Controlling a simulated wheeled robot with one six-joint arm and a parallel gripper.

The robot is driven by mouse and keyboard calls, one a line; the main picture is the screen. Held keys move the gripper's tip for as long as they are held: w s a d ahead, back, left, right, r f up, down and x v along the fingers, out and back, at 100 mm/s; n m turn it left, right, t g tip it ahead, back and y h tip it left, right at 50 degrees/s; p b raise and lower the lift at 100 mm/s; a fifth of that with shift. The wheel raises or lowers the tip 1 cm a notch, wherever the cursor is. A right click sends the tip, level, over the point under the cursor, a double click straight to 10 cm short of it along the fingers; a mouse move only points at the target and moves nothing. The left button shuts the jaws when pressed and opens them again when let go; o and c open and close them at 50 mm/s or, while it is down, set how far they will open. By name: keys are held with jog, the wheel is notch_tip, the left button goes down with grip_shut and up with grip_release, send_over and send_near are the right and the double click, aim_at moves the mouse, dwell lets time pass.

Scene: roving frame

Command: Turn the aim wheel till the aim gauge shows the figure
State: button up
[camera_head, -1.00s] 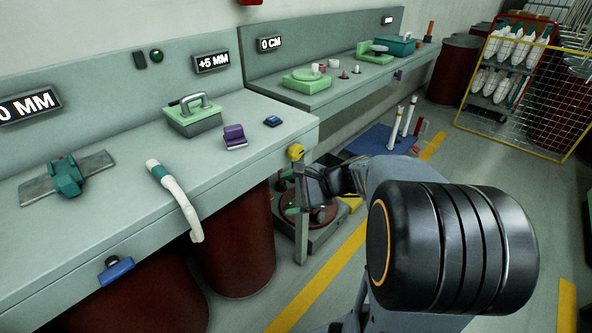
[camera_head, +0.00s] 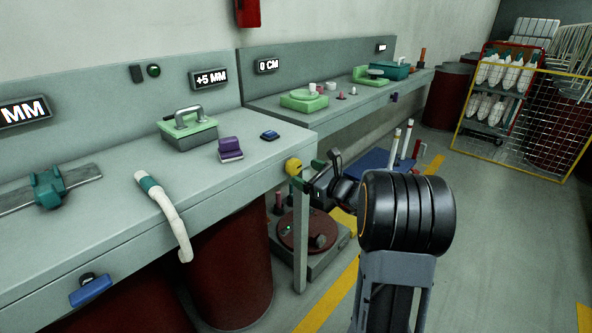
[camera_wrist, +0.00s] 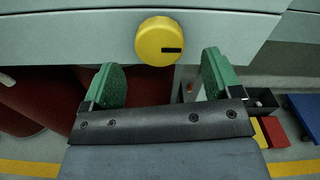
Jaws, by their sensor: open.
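A round yellow knob (camera_head: 293,166) sits on the front face of the bench near its right corner; I take it for the aim wheel. In the wrist view the knob (camera_wrist: 158,41) has a dark mark pointing right. My gripper (camera_wrist: 162,76) is open, its green fingertips short of the knob, one to each side, with nothing between them. In the head view my gripper (camera_head: 312,181) is just right of the knob, partly hidden by the arm. One display (camera_head: 210,79) reads +5 MM, another (camera_head: 267,65) 0 CM. No label marks the aim gauge.
On the bench lie a white-handled tool (camera_head: 165,214), a green block with a handle (camera_head: 187,132), a purple block (camera_head: 230,149) and a blue one (camera_head: 269,135). A turntable-like unit (camera_head: 307,232) stands on the floor below. Open floor lies at right.

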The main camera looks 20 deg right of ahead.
aim_at(297, 169)
jog(key=shift+x, duration=2.35)
jog(key=c, duration=0.9)
jog(key=shift+f+b, duration=0.1)
jog(key=shift+b, duration=0.35)
